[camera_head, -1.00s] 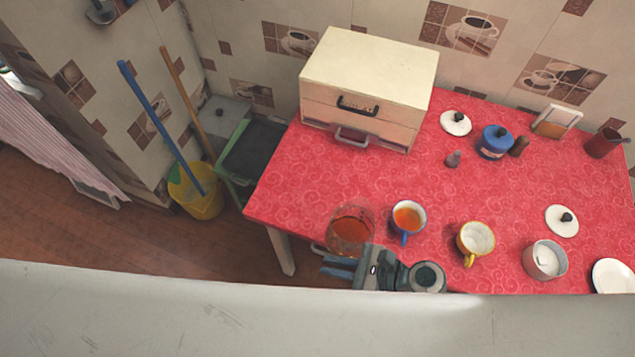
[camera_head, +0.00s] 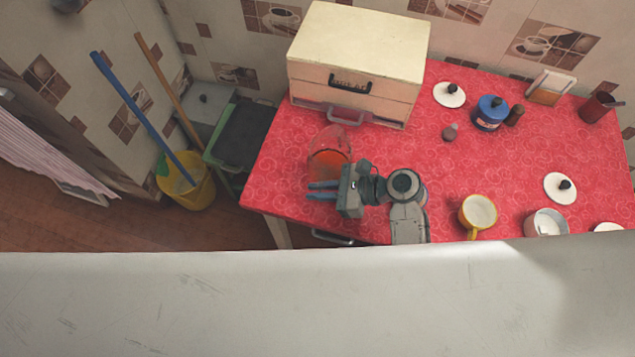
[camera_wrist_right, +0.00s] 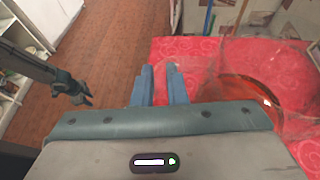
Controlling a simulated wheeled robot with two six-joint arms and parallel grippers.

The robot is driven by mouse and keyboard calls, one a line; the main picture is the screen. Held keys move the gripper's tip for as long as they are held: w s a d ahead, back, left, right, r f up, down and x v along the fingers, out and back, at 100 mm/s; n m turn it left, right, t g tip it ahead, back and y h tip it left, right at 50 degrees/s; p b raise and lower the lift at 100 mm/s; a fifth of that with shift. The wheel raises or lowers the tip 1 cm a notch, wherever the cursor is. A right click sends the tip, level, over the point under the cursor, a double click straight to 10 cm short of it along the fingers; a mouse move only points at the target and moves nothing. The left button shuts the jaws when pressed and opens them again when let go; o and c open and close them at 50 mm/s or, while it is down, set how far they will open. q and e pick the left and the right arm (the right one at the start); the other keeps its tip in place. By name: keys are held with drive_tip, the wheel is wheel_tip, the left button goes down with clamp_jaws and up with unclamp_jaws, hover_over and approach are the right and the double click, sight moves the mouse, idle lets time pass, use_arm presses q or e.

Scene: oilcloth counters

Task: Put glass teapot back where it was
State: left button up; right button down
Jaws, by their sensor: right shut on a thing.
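The glass teapot (camera_head: 329,160), clear with orange-red tea in it, is at the left part of the red table, in front of the drawer box. It also shows at the right of the wrist view (camera_wrist_right: 250,92). My right gripper (camera_head: 312,190) is shut on the teapot, its blue fingers at the near side of the glass. The clear handle is hard to make out between the fingers (camera_wrist_right: 160,80). I cannot tell whether the teapot's base touches the cloth. My left gripper (camera_wrist_right: 80,95) shows small at the left of the wrist view, over the floor, away from the table.
The cream drawer box (camera_head: 358,60) stands behind the teapot. A yellow mug (camera_head: 478,214), a white pot (camera_head: 546,223), a blue pot (camera_head: 491,112) and white lids (camera_head: 449,94) stand to the right. The red cloth (camera_head: 275,165) left of the teapot is clear.

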drive_tip(key=w+f, duration=0.1)
drive_tip(key=w+f+p, duration=0.1)
drive_tip(key=f, duration=0.1)
drive_tip(key=shift+w+a+f, duration=0.1)
drive_tip(key=shift+w+a, duration=0.05)
drive_tip(key=shift+w, duration=0.15)
drive_tip(key=shift+f, duration=0.25)
drive_tip(key=shift+f, duration=0.15)
drive_tip(key=c, duration=1.5)
unclamp_jaws()
drive_tip(key=shift+o, duration=0.2)
drive_tip(key=b+v, duration=0.2)
drive_tip(key=v, duration=1)
